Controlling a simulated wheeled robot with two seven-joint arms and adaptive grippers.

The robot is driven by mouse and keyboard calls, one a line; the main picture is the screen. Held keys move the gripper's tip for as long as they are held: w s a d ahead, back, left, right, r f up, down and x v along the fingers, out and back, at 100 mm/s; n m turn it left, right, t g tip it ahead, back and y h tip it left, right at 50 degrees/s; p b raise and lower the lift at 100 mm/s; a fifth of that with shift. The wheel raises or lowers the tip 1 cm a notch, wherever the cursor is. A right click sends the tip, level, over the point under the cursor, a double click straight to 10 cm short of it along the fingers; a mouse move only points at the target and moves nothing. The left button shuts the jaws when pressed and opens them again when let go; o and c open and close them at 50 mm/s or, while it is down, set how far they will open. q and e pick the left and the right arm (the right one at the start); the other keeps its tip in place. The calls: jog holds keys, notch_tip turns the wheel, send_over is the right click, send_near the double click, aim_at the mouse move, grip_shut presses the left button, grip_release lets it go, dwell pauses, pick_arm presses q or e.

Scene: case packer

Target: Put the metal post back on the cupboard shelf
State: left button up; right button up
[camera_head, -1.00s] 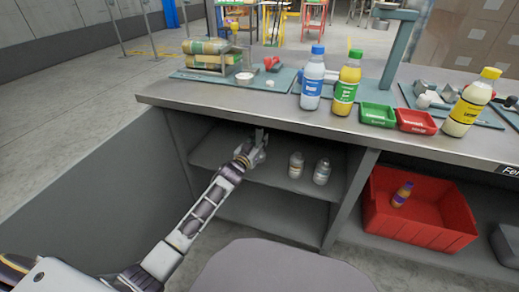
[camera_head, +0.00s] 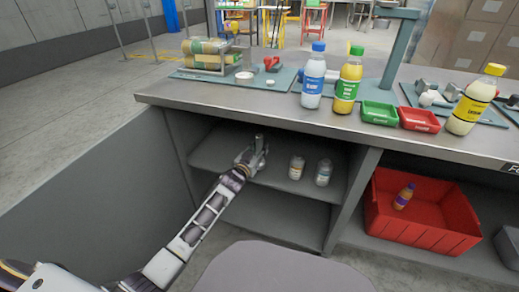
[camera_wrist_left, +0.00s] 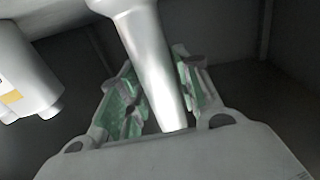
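The metal post (camera_head: 259,143) is a slim grey cylinder. It stands roughly upright inside the upper compartment of the cupboard, above the shelf (camera_head: 224,158), near the back. My left gripper (camera_head: 253,158) reaches in from the front and is around the post. In the left wrist view the post (camera_wrist_left: 153,65) runs between the two green-padded fingers (camera_wrist_left: 160,100), which lie close against its sides. Whether the post's foot rests on the shelf is hidden in the head view. My right gripper is in neither view.
Two small bottles, one (camera_head: 296,167) and another (camera_head: 323,172), stand on the shelf right of the post. The counter edge (camera_head: 300,128) hangs above, and a divider (camera_head: 351,200) bounds the right side. A red bin (camera_head: 420,228) stands beyond it.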

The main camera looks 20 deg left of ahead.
pick_arm(q)
jog(key=shift+o, duration=1)
jog(key=shift+r, duration=0.15)
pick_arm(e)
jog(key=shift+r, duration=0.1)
pick_arm(q)
jog(key=shift+s, duration=0.15)
jog(key=s+a+p, duration=0.2)
jog(key=s+p, duration=0.2)
jog(key=s, duration=0.7)
jog(key=shift+s, duration=0.3)
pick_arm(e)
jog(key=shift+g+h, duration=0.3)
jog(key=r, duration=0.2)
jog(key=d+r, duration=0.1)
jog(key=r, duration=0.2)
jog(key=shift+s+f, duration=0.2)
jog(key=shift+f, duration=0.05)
